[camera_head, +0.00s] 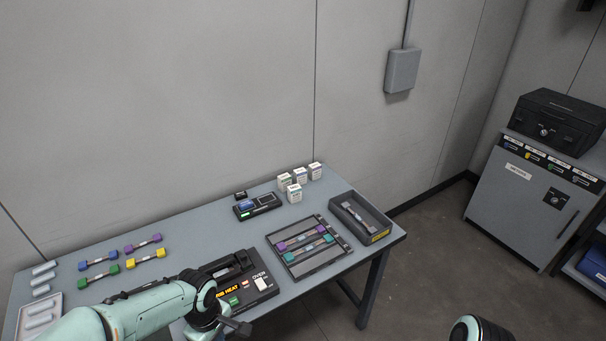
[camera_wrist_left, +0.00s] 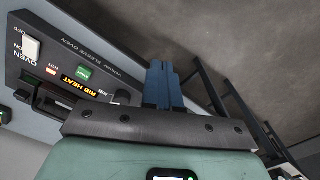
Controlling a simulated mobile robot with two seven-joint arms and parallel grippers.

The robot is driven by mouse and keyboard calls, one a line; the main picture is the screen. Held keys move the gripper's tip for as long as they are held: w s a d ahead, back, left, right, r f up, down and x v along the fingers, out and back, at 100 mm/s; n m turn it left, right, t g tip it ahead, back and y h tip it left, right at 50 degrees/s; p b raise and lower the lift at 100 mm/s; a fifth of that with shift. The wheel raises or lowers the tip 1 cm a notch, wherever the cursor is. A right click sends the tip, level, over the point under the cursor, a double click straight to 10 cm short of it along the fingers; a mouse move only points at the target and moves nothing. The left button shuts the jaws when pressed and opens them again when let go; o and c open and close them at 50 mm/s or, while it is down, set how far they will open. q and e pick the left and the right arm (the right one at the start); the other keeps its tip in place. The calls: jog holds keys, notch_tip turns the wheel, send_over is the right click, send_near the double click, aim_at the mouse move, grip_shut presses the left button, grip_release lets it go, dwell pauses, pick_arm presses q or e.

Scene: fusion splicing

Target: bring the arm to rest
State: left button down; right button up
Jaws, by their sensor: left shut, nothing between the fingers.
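My left gripper (camera_head: 240,328) is at the front edge of the table, just in front of the black sleeve oven (camera_head: 262,287). In the left wrist view its fingers (camera_wrist_left: 162,84) are together and empty, pointing past the table edge toward the floor. The oven's panel also shows in the left wrist view (camera_wrist_left: 75,50), beside the fingers, with a lit green button and an amber "RIB HEAT" display. The left forearm covers part of the oven's left side in the head view. Only a rounded dark end of my right arm (camera_head: 478,329) shows at the bottom right; its gripper is out of view.
The table (camera_head: 200,225) holds a grey rack (camera_head: 318,262) with purple and teal pieces, a grey bin (camera_head: 385,222), small white boxes (camera_head: 294,193), a black device (camera_head: 257,206) and several coloured pieces (camera_head: 99,262) at left. A grey cabinet (camera_head: 515,205) stands right. Open floor lies between.

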pick_arm(q)
jog(key=s+d+f+m+g+h, duration=0.1)
jog(key=s+d+f+m+h, duration=0.2)
jog(key=f, duration=0.7)
jog(key=s+d+f+m, duration=0.2)
jog(key=s+f, duration=0.3)
jog(key=f, duration=0.4)
jog(key=s+d+f+m, duration=0.2)
jog(key=s+f+m, duration=0.1)
jog(key=s+f, duration=0.7)
jog(key=s, duration=0.2)
jog(key=shift+s+h, duration=0.3)
jog(key=shift+s, duration=0.05)
jog(key=shift+d+f, duration=0.1)
dwell(4.4)
